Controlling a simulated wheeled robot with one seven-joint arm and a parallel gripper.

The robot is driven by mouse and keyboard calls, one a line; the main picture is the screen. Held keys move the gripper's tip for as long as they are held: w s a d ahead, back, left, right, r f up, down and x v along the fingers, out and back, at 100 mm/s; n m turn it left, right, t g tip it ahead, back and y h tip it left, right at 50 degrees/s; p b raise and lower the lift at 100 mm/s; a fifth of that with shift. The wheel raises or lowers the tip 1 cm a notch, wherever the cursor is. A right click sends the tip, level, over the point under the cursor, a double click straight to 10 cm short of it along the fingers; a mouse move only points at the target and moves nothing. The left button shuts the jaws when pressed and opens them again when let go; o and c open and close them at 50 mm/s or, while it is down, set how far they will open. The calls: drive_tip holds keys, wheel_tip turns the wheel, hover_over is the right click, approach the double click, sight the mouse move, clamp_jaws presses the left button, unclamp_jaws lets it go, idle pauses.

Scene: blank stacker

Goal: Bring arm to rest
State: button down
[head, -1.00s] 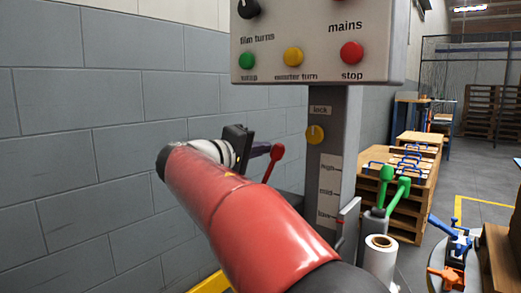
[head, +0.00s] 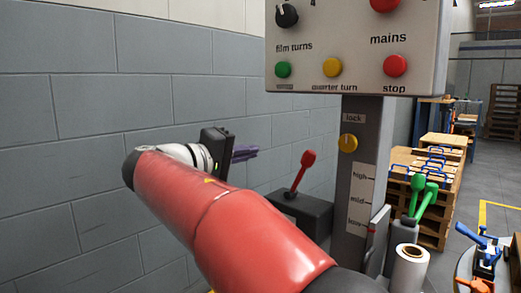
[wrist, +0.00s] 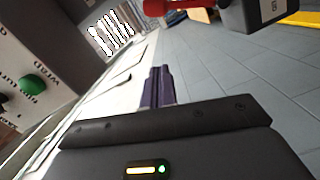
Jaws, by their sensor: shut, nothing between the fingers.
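My gripper (head: 254,152) shows in the head view beyond my red arm, to the left of the machine column. Its purple fingers are closed together with nothing between them. The arm is raised and bent in front of the grey block wall. The red-knobbed lever (head: 303,172) stands to the right of the fingers, apart from them in the head view.
A control panel (head: 355,45) with coloured buttons tops the grey column (head: 350,225). Green-knobbed levers (head: 424,195), a film roll (head: 410,262) and wooden pallets (head: 440,195) stand to the right. A block wall (head: 80,120) fills the left.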

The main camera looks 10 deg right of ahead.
drive_tip(key=shift+s+a, duration=0.15)
drive_tip(key=shift+a, duration=0.05)
